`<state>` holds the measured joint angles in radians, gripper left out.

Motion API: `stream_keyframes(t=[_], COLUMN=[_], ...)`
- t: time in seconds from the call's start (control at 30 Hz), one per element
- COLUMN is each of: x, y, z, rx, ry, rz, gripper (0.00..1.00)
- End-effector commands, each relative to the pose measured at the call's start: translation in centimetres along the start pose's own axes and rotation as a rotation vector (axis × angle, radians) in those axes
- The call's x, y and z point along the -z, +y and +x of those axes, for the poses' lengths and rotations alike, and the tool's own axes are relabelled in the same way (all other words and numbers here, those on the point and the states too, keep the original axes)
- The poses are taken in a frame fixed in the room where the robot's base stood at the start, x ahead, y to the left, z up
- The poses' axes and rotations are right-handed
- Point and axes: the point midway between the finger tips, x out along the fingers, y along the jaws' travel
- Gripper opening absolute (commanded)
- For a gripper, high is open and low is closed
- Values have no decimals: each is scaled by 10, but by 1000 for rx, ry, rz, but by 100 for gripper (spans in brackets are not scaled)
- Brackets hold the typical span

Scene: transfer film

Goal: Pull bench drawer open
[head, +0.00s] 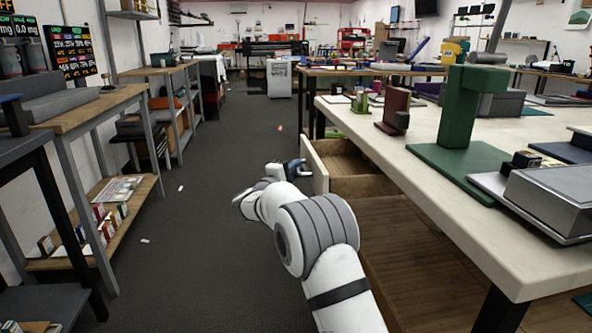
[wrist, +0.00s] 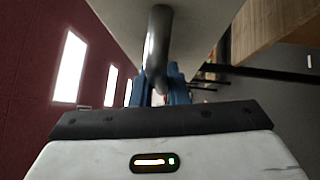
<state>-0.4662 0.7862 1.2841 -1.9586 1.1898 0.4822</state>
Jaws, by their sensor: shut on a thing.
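The bench drawer (head: 315,167) is pulled out from the left side of the long white-topped bench (head: 400,160), its wooden inside showing in the head view. The drawer front is pale and faces left; in the wrist view it fills the upper middle (wrist: 205,35). A dark grey bar handle (wrist: 157,45) stands out from it. My gripper (head: 297,167) is at the drawer front, and its blue fingers (wrist: 160,90) are shut around the near end of the handle. The fingertips are partly hidden behind the handle and wrist housing.
A green stand (head: 470,110), a red block (head: 396,108) and a grey metal box (head: 560,190) are on the bench top. Shelving (head: 95,120) lines the left wall. The dark floor aisle (head: 220,150) between is mostly clear, with a few small scraps.

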Motion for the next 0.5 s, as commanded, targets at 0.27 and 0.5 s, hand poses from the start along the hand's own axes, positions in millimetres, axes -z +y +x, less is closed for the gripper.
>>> stream_keyframes(t=[0.27,0.5], x=[0,0], y=[-1,0], z=[0,-1], rx=[1,0], ry=[1,1], rz=[-1,0], gripper=[33,36])
